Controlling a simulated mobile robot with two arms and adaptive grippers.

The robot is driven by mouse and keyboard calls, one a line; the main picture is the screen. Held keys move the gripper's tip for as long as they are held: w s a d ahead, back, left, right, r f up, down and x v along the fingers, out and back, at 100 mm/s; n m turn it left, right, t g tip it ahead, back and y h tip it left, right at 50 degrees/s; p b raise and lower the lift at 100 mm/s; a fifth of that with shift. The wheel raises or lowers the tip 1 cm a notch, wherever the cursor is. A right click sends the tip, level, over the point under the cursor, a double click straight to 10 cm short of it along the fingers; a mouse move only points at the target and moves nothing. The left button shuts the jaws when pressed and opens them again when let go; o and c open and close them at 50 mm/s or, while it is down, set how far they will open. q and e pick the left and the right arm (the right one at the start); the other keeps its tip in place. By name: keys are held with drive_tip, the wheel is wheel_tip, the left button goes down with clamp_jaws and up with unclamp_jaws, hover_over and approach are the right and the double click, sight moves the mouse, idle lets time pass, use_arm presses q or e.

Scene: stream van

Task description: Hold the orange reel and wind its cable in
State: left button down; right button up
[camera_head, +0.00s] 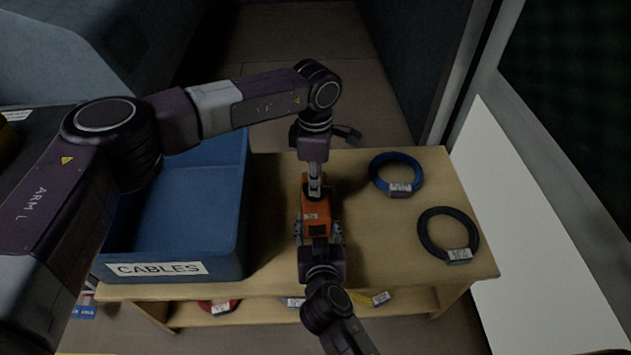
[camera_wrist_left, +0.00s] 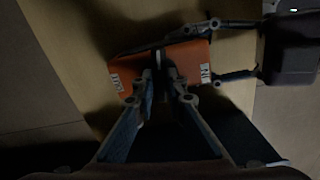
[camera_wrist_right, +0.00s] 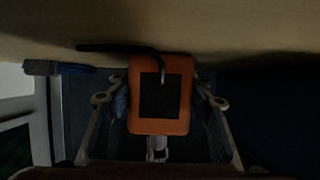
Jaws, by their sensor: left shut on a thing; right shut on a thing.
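The orange reel (camera_head: 316,208) is over the middle of the wooden table, between my two grippers. My right gripper (camera_head: 320,232) is shut on its body. In the right wrist view (camera_wrist_right: 162,100) its fingers flank the orange frame (camera_wrist_right: 145,126), which has a dark square middle. My left gripper (camera_head: 314,188) reaches in from the far side. In the left wrist view (camera_wrist_left: 163,82) its fingers close on a small grey part that seems to be the reel's crank; its shape is mostly hidden. A black cable (camera_wrist_right: 110,47) runs off the reel. A dark plug (camera_head: 347,132) shows beyond the table's far edge.
A blue crate (camera_head: 178,267) labelled CABLES stands left of the reel. A blue coil (camera_head: 381,181) and a black coil (camera_head: 437,250) lie on the table (camera_head: 385,262) at right. Red (camera_head: 212,309) and yellow (camera_head: 364,304) coils are on the lower shelf.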

use_arm(q)
drive_tip(key=m, duration=0.4)
drive_tip(key=shift+m, duration=0.3)
drive_tip(key=m, duration=0.3)
drive_tip(key=shift+r+m, duration=0.1)
drive_tip(key=shift+m, duration=0.3)
drive_tip(key=m, duration=0.4)
drive_tip(key=shift+w+m, duration=0.1)
drive_tip(key=shift+m, duration=1.6)
drive_tip(key=c, duration=1.9)
unclamp_jaws()
drive_tip(key=shift+c, duration=0.2)
wheel_tip(320, 180, up, 12)
